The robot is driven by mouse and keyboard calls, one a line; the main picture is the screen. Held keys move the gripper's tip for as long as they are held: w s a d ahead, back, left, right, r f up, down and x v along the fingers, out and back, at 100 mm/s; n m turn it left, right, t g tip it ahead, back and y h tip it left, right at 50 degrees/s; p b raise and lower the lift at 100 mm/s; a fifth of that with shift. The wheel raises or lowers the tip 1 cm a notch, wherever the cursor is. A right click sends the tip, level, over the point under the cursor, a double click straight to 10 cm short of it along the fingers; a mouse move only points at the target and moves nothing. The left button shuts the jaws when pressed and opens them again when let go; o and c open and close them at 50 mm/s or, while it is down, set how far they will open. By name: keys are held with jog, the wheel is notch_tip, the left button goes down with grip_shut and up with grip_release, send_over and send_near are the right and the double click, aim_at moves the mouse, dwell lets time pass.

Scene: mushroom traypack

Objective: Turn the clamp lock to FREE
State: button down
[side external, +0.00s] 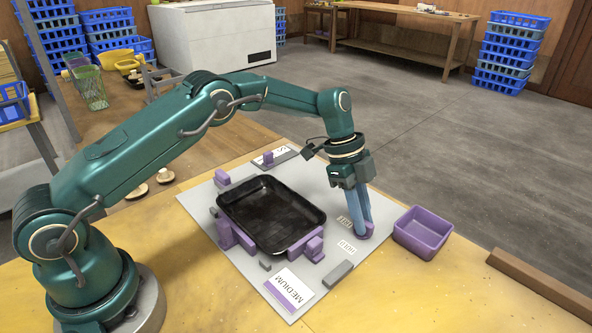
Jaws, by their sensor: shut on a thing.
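My gripper (364,228) points down at the right side of the grey board (330,190). Its blue fingers are shut on a small purple piece, which looks like the clamp lock (368,236). The fingers hide most of it, so I cannot tell which way it is turned. Two small white labels lie just left of it, an upper one (344,222) and a lower one (347,246). Their words are too small to read surely. A black tray (270,238) sits on the board between purple clamp blocks (306,246).
A purple bin (423,232) stands just right of the board. A white card reading MEDIUM (289,290) lies at the board's front, with a grey bar (338,274) to its right. A brown beam (540,284) lies along the table's right edge.

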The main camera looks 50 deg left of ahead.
jog(key=shift+m, duration=0.6)
jog(key=c, duration=0.8)
grip_release()
jog(key=shift+c, duration=0.2)
jog(key=shift+r, duration=0.1)
jog(key=shift+v, duration=2.55)
jog(key=shift+w, duration=0.15)
